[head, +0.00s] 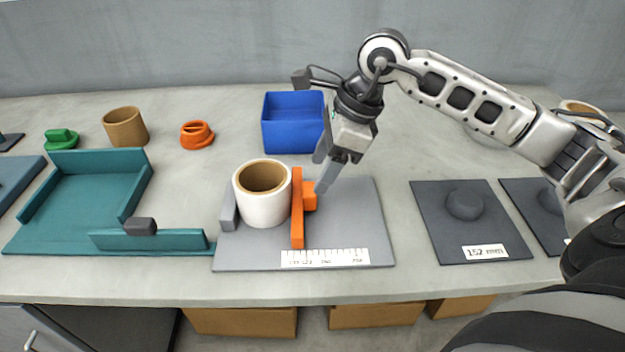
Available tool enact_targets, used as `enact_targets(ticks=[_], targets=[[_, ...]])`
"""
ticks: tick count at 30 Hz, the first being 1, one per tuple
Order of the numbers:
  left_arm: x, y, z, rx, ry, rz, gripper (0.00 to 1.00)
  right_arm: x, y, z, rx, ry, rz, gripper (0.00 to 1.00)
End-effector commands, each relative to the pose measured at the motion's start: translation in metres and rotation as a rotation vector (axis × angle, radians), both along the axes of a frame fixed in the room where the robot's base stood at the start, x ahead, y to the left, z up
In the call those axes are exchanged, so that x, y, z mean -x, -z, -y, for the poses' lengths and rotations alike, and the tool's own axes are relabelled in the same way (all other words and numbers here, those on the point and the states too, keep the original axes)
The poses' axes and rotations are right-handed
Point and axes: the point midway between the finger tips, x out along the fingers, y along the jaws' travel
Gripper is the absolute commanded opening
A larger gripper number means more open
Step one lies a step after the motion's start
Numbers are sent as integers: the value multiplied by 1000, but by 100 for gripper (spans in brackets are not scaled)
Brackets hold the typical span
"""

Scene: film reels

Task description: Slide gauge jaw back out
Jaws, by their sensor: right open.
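The gauge is a grey plate (345,225) with a printed scale (325,258) along its front edge. Its orange sliding jaw (297,228) stands upright against or very near the right side of a white roll with a tan core (245,202). A grey fixed jaw (229,206) stands at the roll's left. A small orange block (310,195) sticks out from the jaw's right side. My left gripper is not in view.
A blue bin (293,137) stands behind the gauge. A teal tray (75,205) lies left, close to the plate. A dark pad marked 152 (440,235) lies right. Behind are a tan ring (125,130), an orange plug (196,136) and a green plug (62,141). The plate's right half is clear.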

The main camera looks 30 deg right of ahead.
Motion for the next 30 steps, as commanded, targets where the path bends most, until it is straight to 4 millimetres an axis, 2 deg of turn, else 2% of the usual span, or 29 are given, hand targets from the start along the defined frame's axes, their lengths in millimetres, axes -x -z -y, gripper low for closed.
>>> enact_targets(ticks=[3, 9, 20, 26, 30], targets=[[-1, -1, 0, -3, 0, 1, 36, -4, 20, -7, -2, -1, -3, 58], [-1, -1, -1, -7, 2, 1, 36, -8, 38, -14, -3, 1, -1, 58], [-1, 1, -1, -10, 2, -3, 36, -10, 42, -15, -1, 1, 0, 58], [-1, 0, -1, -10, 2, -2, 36, -9, 42, -15, -1, 1, 0, 3], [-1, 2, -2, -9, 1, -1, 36, -10, 43, -15, -2, -5, 1, 0]])
